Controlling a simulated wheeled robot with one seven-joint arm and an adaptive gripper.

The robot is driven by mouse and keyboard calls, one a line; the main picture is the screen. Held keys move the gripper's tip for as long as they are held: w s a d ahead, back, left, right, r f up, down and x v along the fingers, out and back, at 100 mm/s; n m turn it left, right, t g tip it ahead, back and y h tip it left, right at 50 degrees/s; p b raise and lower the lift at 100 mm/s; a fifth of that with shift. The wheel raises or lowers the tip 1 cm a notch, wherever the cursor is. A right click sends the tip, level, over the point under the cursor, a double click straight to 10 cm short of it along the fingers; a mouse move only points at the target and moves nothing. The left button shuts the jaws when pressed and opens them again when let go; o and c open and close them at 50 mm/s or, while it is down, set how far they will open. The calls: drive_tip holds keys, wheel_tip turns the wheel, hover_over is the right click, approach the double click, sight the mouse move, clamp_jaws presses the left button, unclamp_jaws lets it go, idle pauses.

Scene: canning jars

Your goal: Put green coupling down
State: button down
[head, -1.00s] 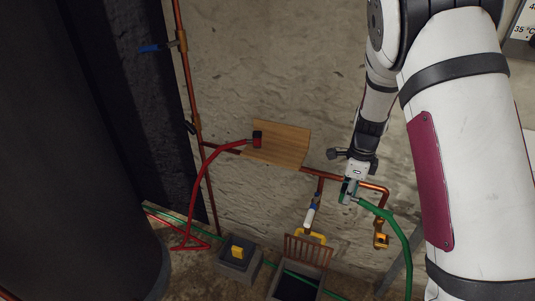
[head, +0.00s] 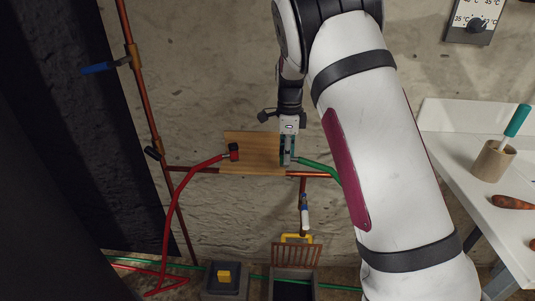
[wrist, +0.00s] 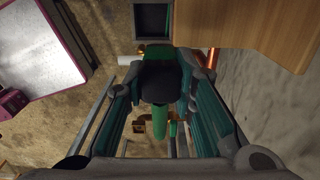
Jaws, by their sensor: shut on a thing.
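My gripper (head: 287,158) is shut on the green coupling at the end of the green hose (head: 318,167). In the head view it is at the right part of the wooden shelf (head: 235,165), and the fingers mostly hide the coupling. In the wrist view, the dark end of the green coupling (wrist: 160,82) sits between the fingers, with green behind it. The shelf's wood (wrist: 275,30) shows at the upper right there. I cannot tell whether the coupling touches the shelf.
A red hose (head: 178,205) ends in a red coupling (head: 234,151) at the shelf's left part. Copper pipe (head: 303,174) runs beside the shelf. A blue-handled valve (head: 98,68) is at the upper left. A white table (head: 475,205) holds a cup (head: 493,160) at the right.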

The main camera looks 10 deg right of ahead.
drive_tip(key=w+a, duration=0.1)
drive_tip(key=w, duration=0.2)
drive_tip(key=w+a, duration=0.1)
drive_tip(key=w, duration=0.1)
drive_tip(key=w+a+f+b, duration=0.1)
drive_tip(key=w, duration=0.2)
drive_tip(key=shift+w, duration=0.3)
drive_tip(key=shift+f, duration=1.7)
drive_tip(key=shift+f+b, duration=0.3)
drive_tip(key=shift+b, duration=0.05)
drive_tip(key=c, duration=1.3)
unclamp_jaws()
drive_tip(key=shift+c, duration=0.2)
wheel_tip(320, 180, up, 13)
drive_tip(key=p, duration=0.1)
